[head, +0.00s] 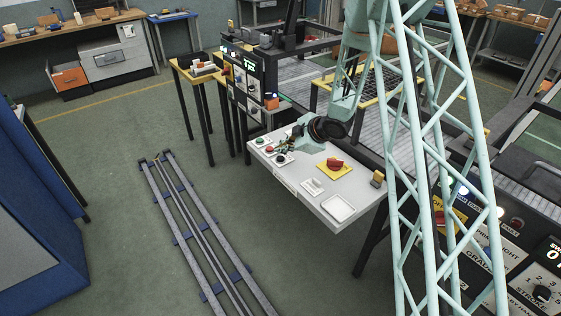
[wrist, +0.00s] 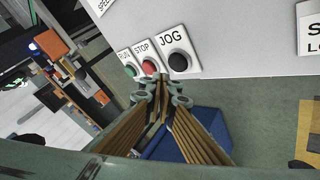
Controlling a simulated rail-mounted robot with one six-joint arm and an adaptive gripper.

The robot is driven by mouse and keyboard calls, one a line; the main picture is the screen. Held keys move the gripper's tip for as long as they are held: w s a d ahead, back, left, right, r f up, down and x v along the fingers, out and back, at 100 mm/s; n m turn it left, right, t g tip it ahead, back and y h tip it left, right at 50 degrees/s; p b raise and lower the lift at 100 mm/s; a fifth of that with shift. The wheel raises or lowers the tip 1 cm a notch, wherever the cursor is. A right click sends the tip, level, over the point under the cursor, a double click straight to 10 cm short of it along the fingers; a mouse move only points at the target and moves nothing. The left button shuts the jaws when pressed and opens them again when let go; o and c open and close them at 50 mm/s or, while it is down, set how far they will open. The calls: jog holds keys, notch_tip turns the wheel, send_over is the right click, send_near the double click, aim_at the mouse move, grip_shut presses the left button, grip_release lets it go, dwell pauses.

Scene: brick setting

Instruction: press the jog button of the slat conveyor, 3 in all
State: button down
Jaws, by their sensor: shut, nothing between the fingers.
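The black jog button (wrist: 179,62) sits on a white plate marked JOG on the grey control panel (head: 320,206). Beside it in the wrist view are the red stop button (wrist: 149,67) and the green run button (wrist: 130,70). In the head view the black button (head: 281,158) is near the panel's front left edge. My gripper (wrist: 161,80) is shut and empty. In the wrist view its tips appear just below the stop and jog plates; I cannot tell their height above the panel.
Floor rails (head: 205,235) lie in front.

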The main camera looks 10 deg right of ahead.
aim_at(281, 158)
jog(key=shift+f+b, duration=0.3)
jog(key=shift+f, duration=0.3)
jog(key=shift+f+b, duration=0.6)
jog(key=shift+f, duration=0.3)
dwell(2.4)
jog(key=shift+r, duration=0.2)
dwell(0.3)
jog(key=shift+r+p, duration=0.65)
jog(key=shift+r, duration=0.15)
jog(key=shift+r+p, duration=1.8)
jog(key=shift+r, duration=0.6)
dwell(0.4)
